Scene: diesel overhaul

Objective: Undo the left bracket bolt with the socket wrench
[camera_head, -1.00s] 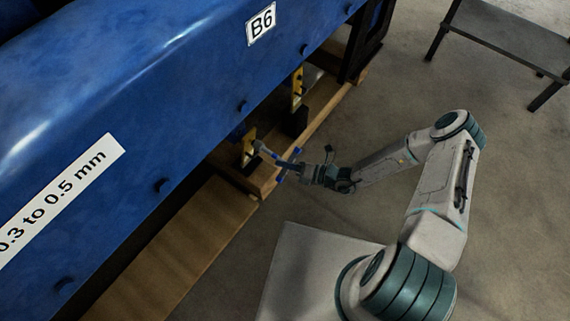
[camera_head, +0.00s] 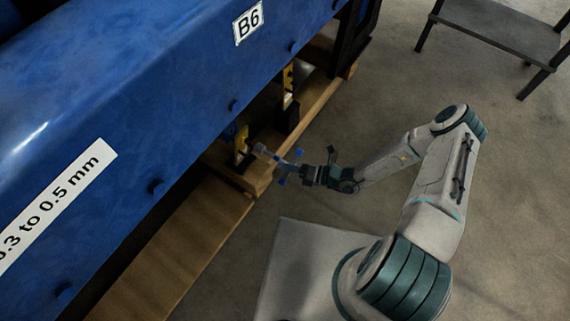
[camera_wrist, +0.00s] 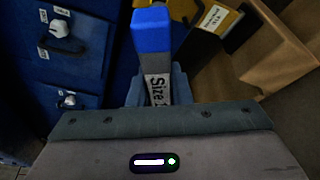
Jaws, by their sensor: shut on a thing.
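My gripper (camera_head: 312,175) is shut on the socket wrench (camera_head: 286,164), which has a grey head and blue ends. Its head points left at the nearer yellow bracket (camera_head: 241,145) under the blue engine side, with a small gap seeming to show between them. In the wrist view the wrench (camera_wrist: 152,32) shows as a blue block with a "Size" label, between the fingers. A yellow labelled part (camera_wrist: 217,18) shows beyond it at upper right. A second yellow bracket (camera_head: 288,78) stands farther back. The left bracket bolt cannot be made out.
The blue engine side (camera_head: 120,90) overhangs the brackets. Timber beams (camera_head: 170,245) run along beneath it. White fittings with small labels (camera_wrist: 60,28) sit on a blue face at left in the wrist view. A dark bench (camera_head: 500,35) stands at upper right; the floor between is clear.

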